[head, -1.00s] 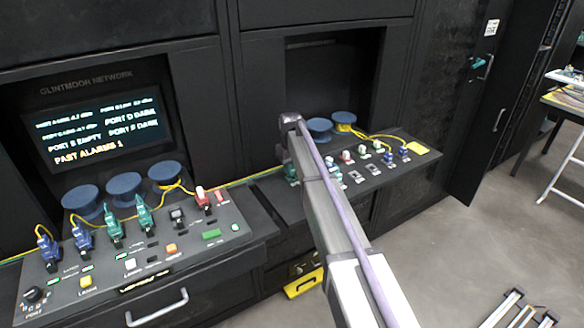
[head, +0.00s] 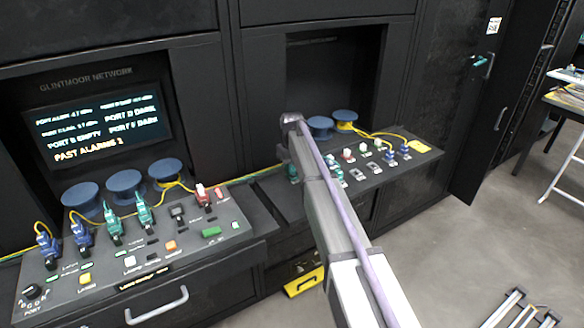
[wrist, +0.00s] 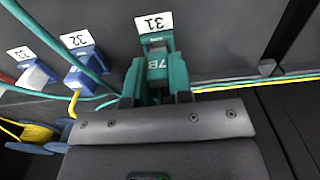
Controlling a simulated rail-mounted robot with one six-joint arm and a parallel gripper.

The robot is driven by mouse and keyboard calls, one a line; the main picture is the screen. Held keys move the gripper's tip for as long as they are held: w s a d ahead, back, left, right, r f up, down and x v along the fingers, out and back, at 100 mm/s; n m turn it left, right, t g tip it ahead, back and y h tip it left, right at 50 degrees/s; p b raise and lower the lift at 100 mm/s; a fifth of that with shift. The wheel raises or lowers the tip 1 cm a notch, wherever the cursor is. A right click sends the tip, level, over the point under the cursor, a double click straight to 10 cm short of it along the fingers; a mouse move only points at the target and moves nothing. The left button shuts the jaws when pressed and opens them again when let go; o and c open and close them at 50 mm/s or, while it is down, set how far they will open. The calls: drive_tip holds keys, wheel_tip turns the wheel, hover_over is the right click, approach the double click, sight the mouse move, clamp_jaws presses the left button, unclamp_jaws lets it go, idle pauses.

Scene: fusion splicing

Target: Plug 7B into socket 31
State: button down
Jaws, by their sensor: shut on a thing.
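The green plug 7B (wrist: 157,66) is in the middle of the wrist view, with its 7B marking facing the camera. My gripper (wrist: 156,88) is shut on it, one finger at each side. The white label 31 (wrist: 154,22) is directly beyond the plug, in line with it. The opening of socket 31 is hidden behind the plug and fingers, so I cannot tell how deep the plug sits. In the head view my arm hides the gripper. A bit of green (head: 292,172) shows left of the arm at the right-hand console.
Beside it, a blue plug stands at label 32 (wrist: 75,39) and another blue and white piece at label 33 (wrist: 18,53). Green cables cross the wrist view's left side. The left console (head: 215,262) holds several plugs. A yellow spool (wrist: 38,133) is at lower left.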

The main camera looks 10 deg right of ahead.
drive_tip(key=shift+f+b, duration=0.55)
idle(0.4)
drive_tip(key=c, duration=0.9)
unclamp_jaws()
drive_tip(key=shift+c, duration=0.2)
wheel_tip(320, 180, up, 11)
drive_tip(key=p, duration=1.1)
drive_tip(key=shift+r, duration=0.1)
drive_tip(key=shift+f, duration=0.2)
